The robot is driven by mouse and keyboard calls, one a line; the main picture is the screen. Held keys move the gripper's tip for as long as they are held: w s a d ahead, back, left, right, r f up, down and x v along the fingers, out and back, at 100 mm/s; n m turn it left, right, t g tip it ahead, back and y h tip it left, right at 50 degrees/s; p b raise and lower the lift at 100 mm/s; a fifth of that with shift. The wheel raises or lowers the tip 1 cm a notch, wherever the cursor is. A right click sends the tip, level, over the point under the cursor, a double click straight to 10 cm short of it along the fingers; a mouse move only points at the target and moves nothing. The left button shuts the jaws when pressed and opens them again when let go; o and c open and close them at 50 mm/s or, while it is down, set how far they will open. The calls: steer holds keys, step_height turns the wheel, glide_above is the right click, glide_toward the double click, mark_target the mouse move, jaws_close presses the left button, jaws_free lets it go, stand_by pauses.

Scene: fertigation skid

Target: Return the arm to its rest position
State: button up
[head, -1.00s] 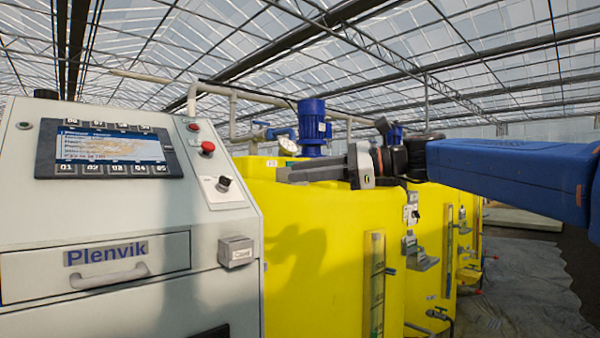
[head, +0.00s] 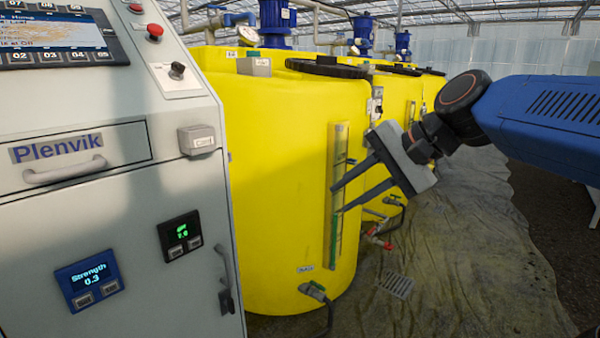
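My gripper (head: 338,199) hangs in front of the nearest yellow tank in the head view, its two dark fingers spread apart and pointing left and down. Nothing is held between them. The grey gripper body (head: 402,160) joins my blue arm, which comes in from the right edge. In the picture the fingertips overlap the tank's upright sight gauge (head: 338,240); I cannot tell how far apart they are in depth.
A grey Plenvik cabinet (head: 110,220) with a screen, a red button (head: 154,31), a black knob (head: 177,70) and small displays stands at left. Several yellow tanks (head: 290,130) with blue motors (head: 276,20) line the middle. Wrinkled sheeting covers the floor (head: 460,260) at right.

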steer(key=s+d+f+n+h, duration=0.4)
steer(key=s+d+f, duration=0.4)
steer(key=f, duration=0.4)
steer(key=s+d+f+n+h, duration=0.4)
steer(key=s+d+f, duration=0.4)
steer(key=d+f, duration=0.3)
steer(key=shift+s+d+f, duration=0.2)
steer(key=shift+s+f, duration=0.05)
steer(key=shift+f, duration=0.25)
